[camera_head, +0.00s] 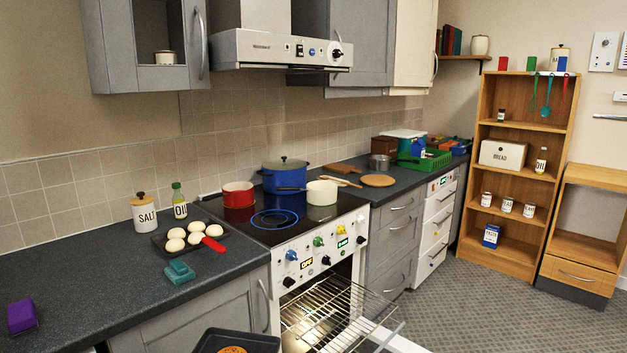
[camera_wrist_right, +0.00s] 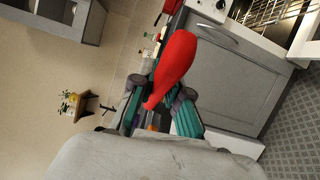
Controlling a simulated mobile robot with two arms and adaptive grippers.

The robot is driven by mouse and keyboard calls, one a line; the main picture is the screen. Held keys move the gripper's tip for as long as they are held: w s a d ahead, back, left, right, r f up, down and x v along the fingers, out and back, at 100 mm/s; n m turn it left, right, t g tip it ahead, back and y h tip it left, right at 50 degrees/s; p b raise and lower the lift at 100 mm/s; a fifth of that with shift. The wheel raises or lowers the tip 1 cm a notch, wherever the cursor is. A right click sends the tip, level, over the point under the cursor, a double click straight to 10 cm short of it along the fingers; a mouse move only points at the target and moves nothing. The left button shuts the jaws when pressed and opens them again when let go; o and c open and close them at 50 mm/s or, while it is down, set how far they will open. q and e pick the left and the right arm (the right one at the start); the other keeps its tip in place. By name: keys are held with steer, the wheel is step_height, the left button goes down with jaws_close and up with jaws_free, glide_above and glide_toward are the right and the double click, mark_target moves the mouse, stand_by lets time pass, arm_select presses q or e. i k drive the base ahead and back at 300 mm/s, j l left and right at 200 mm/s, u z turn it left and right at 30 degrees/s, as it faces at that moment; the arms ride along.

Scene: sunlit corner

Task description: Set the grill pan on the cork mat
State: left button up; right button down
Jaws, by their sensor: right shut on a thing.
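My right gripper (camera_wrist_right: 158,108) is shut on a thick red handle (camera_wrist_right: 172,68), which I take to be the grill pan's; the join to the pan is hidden. In the head view a dark, square-cornered pan (camera_head: 207,340), probably the grill pan, shows at the bottom edge with something round and orange in it. It is cut off by the frame and is in front of the counter. A round tan disc, which looks like the cork mat (camera_head: 378,181), lies on the counter right of the hob, apart from the pan. My left gripper is out of view.
The hob holds a red pot (camera_head: 238,195), a blue pot (camera_head: 284,178) and a cream pan (camera_head: 321,193). The oven door (camera_head: 335,305) hangs open. A dark tray (camera_head: 168,246) of white rounds, with a red handle-like piece, and a teal item (camera_head: 179,272) sit on the left counter.

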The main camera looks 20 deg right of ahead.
mark_target(389, 182)
steer(key=i+l+u, duration=0.1)
steer(key=l+u, duration=0.35)
steer(key=l, duration=0.15)
steer(key=l+u, duration=0.45)
steer(key=l, duration=1.35)
steer(key=k+l, duration=0.15)
steer(key=l, duration=1.15)
